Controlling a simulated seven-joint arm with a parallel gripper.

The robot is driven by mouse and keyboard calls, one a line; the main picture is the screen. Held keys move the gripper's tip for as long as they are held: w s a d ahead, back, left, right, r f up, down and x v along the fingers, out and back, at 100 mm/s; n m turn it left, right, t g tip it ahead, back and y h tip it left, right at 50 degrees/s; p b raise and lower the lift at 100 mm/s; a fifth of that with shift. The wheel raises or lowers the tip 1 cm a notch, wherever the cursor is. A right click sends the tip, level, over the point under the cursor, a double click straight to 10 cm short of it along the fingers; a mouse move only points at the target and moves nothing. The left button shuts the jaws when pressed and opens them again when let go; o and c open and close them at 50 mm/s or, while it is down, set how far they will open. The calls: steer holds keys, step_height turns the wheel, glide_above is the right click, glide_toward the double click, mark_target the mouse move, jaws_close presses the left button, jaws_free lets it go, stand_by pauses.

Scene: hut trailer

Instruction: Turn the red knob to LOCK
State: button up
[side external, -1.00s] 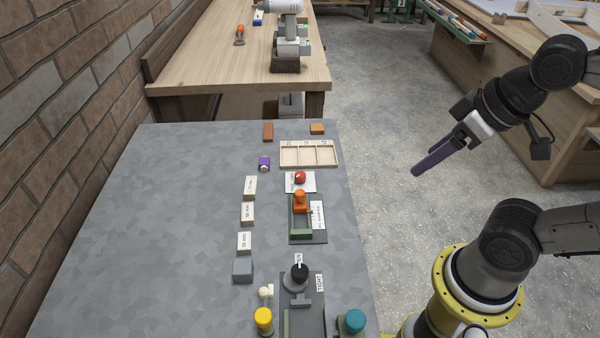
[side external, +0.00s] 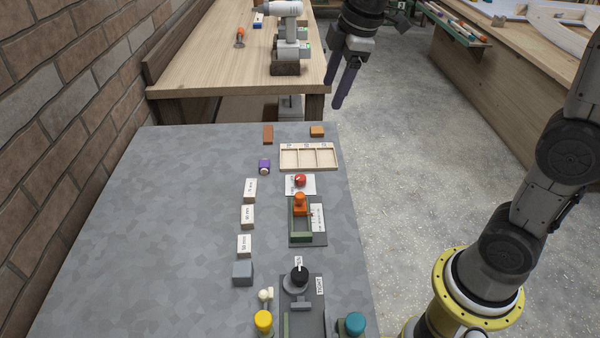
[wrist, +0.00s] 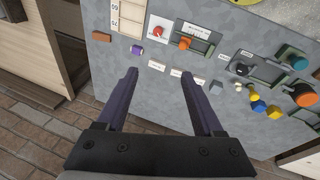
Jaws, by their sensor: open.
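The red knob (side external: 300,180) sits on a white labelled plate (side external: 308,190) near the right edge of the grey table, between the divided wooden tray and an orange-knobbed fixture. The knob also shows in the wrist view (wrist: 158,31), beyond my fingertips. Its label is too small to read, so I cannot tell its setting. My gripper (side external: 345,88) is open and empty, in the air beyond the far right corner of the grey table and well away from the knob. Its two purple fingers (wrist: 161,72) are spread apart in the wrist view.
The wooden tray (side external: 281,160) is beside the knob plate. The orange-knobbed fixture (side external: 300,202), a black knob (side external: 299,276), a yellow knob (side external: 263,320) and a teal knob (side external: 355,322) stand nearer. Several white labelled blocks (side external: 247,216) form a row. The table's left side is clear.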

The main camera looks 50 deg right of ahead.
steer(key=w+f+n+g, duration=0.1)
steer(key=w+f+g, duration=0.1)
steer(key=w+f, duration=0.6)
steer(key=g, duration=0.2)
glide_above(300, 177)
step_height(300, 177, down, 8)
steer(key=r, duration=0.1)
step_height(300, 177, down, 15)
steer(key=shift+r, duration=0.2)
steer(key=shift+d, duration=0.1)
jaws_close()
